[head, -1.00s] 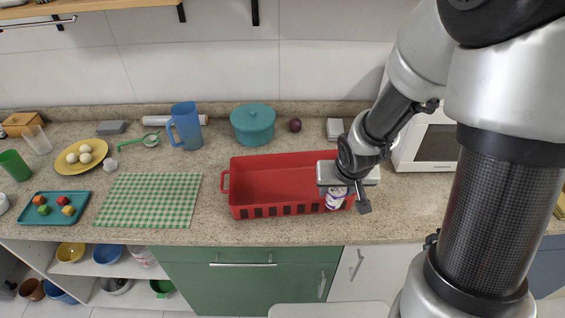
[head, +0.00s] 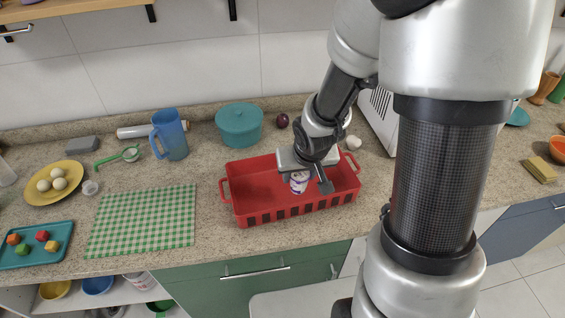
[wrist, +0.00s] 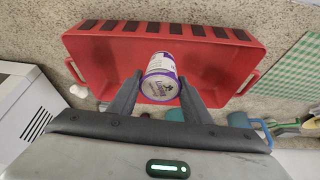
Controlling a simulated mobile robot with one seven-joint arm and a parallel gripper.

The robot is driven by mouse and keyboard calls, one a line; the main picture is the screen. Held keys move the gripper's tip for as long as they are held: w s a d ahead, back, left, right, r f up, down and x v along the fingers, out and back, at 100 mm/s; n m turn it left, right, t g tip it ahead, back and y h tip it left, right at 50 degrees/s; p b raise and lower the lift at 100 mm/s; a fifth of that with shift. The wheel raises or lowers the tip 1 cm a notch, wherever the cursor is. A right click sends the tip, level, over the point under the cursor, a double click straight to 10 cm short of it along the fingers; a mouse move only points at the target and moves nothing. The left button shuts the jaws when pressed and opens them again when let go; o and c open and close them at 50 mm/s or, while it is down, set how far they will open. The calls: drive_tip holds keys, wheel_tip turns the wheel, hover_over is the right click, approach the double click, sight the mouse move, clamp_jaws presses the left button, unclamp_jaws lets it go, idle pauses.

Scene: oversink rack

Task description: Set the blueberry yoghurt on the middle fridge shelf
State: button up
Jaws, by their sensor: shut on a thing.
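The blueberry yoghurt, a small white and purple pot (head: 299,181), is between the fingers of my gripper (head: 308,184). Whether the pot is clear of the crate's floor is hard to tell. No fridge or fridge shelf that I can identify is in view.
A teal pot (head: 239,125) and blue jug (head: 169,134) stand behind the crate. A green checked cloth (head: 142,222) lies left of it, beyond it a yellow plate (head: 77,170) and teal tray (head: 62,235). A white microwave (head: 378,120) stands at right, partly behind my arm.

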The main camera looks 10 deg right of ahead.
drive_tip(key=shift+w+a, duration=0.25)
drive_tip(key=w+d+r+b, duration=0.15)
drive_tip(key=w+b, duration=0.65)
drive_tip(key=w, duration=1.2)
drive_tip(key=shift+m+g, duration=0.3)
drive_tip(key=shift+g, duration=0.1)
drive_tip(key=f, duration=0.9)
drive_tip(key=shift+d+f+b, duration=0.2)
drive_tip(key=shift+f+b, duration=0.1)
drive_tip(key=shift+f, duration=0.1)
drive_tip(key=shift+f, duration=0.2)
drive_tip(key=o, duration=1.1)
drive_tip(key=shift+o, duration=0.2)
drive_tip(key=shift+r, duration=0.1)
